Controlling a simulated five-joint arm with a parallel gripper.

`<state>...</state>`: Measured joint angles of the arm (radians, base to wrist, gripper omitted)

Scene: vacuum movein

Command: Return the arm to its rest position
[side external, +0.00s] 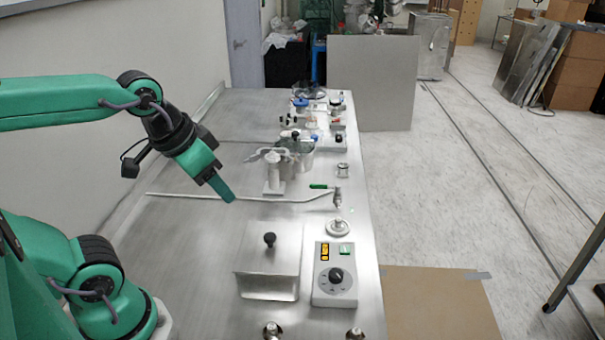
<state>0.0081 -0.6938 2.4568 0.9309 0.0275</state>
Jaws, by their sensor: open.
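My gripper (221,188) is at the end of my green arm, in the left-middle of the side external view. It points down and to the right above the steel table (190,270). Its jaws are open, though from this side the fingers overlap and the gap between them is hard to see. I see nothing held in it. It is to the left of a metal vessel with a pump-like top (274,172) and appears apart from it.
A thin metal rod (240,199) with a green-handled valve (320,187) crosses the table below my gripper. In front are a steel box with a black knob (268,262) and a white control unit (335,275). Several small parts crowd the back. The table's left side is mostly clear.

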